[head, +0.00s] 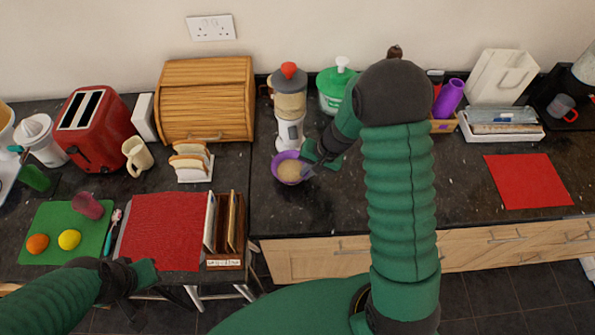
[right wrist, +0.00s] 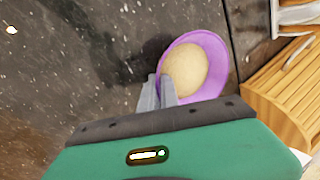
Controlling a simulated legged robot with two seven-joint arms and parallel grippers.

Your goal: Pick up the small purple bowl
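The small purple bowl (head: 278,172) stands on the dark counter in front of the blender, with pale beige contents inside. It also shows in the right wrist view (right wrist: 215,60). My right gripper (head: 306,170) is at the bowl's right rim in the head view. In the right wrist view its two grey fingers (right wrist: 160,82) are close together at the rim, one outside and one over the inner side, so it looks shut on the rim. I cannot see any gap under the bowl. My left gripper (head: 135,300) is low at the front left, away from the bowl, its fingers unclear.
The blender (head: 290,108) stands just behind the bowl, with a green-and-white container (head: 333,92) beside it. A wooden bread box (head: 205,98) and a toast rack (head: 191,165) are to the left. Counter is clear in front of the bowl.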

